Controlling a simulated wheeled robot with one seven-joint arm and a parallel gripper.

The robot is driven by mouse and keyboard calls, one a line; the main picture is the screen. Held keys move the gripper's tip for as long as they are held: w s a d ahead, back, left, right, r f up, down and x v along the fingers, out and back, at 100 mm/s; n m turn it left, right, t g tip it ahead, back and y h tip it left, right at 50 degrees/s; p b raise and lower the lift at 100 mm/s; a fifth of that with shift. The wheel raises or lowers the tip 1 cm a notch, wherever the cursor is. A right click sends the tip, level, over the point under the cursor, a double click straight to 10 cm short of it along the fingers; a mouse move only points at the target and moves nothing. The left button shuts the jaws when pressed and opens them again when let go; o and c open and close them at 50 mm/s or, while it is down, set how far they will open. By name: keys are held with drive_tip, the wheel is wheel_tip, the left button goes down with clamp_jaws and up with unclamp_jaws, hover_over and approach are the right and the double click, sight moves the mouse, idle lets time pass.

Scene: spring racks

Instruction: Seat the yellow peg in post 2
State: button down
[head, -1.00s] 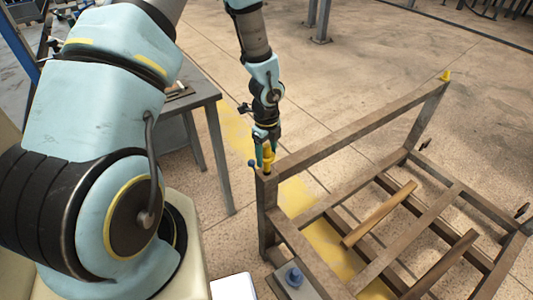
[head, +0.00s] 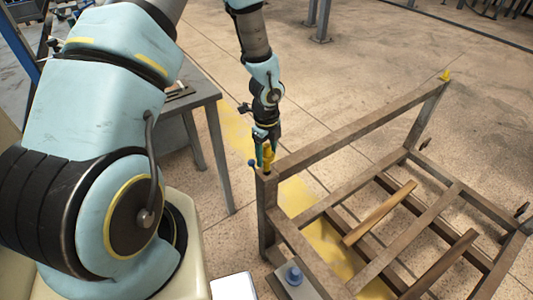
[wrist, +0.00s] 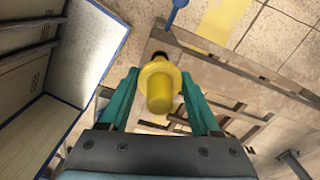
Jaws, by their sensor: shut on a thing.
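The yellow peg (head: 268,159) is upright, held by my gripper (head: 264,153) at the near-left corner post (head: 266,176) of the brown metal rack. In the wrist view the yellow peg (wrist: 160,92), with its wide collar, sits between the teal fingers of my gripper (wrist: 160,88), which is shut on it. A dark tip shows past the collar. The peg's lower end is close to the post top. I cannot tell whether it is inside the post. No post number is readable.
A blue round-headed pin (head: 252,163) sticks out beside the corner post. Another yellow piece (head: 446,76) sits on the rack's far-right corner. A blue knob (head: 293,276) is on a plate low at the rack's near side. A grey table (head: 205,98) stands to the left.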

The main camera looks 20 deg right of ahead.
sight(267, 145)
drive_tip(key=shift+f+b, duration=2.1)
drive_tip(key=shift+f, duration=0.7)
unclamp_jaws()
idle(0.3)
wheel_tip(267, 145, up, 11)
drive_tip(key=shift+f, duration=0.1)
idle(0.4)
